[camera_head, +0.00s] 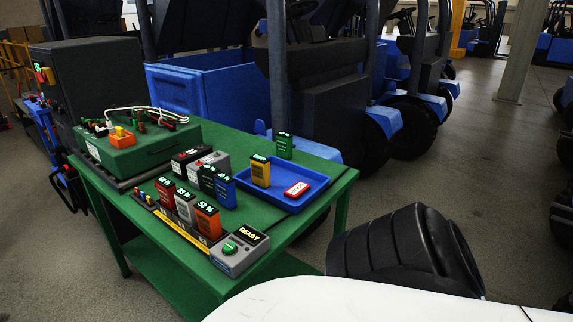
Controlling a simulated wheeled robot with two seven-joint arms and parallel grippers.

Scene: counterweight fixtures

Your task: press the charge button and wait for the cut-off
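A grey charger box (239,257) stands at the front right corner of the green table. Its small display (250,235) reads READY in yellow. A round green button (229,249) sits on its sloped top, and I see nothing touching it. Battery packs with lit displays stand behind it in a row: a dark red one (166,191), a grey one (186,206) and an orange one (207,221), the last reading about 52 %. Which pack, if any, is connected to the charger I cannot tell. Neither of my grippers is in view.
A blue tray (318,182) holds a red-and-white tag (297,190) and a yellow pack (260,172). A green pack (284,146) stands at the tray's back. A green case (135,155) with cables is at the table's left. Blue forklifts (200,90) stand behind.

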